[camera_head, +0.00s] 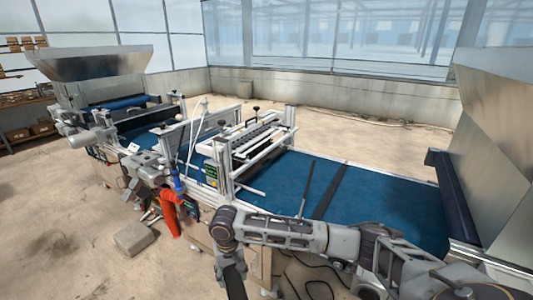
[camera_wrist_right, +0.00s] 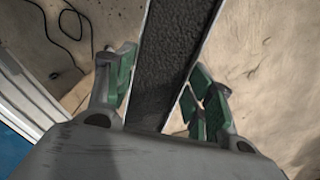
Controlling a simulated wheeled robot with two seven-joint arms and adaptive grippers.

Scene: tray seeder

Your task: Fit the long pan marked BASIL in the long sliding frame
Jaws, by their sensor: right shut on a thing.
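A long narrow pan (camera_wrist_right: 172,60), filled with dark, soil-like stuff, runs up the right wrist view between the green finger pads. My right gripper (camera_wrist_right: 163,88) is shut on this pan, one finger at each long side. No BASIL mark can be read on it. In the head view my right arm comes in from the lower right. Its wrist bends down at the lower middle, where the right gripper (camera_head: 234,283) is cut by the bottom edge. I cannot pick out the long sliding frame for sure. My left gripper is not in view.
A seeding line with a blue belt (camera_head: 385,203) runs across the middle, with a metal roller unit (camera_head: 255,137) over it. Metal hoppers (camera_head: 95,63) stand at both ends. Cables lie on the floor.

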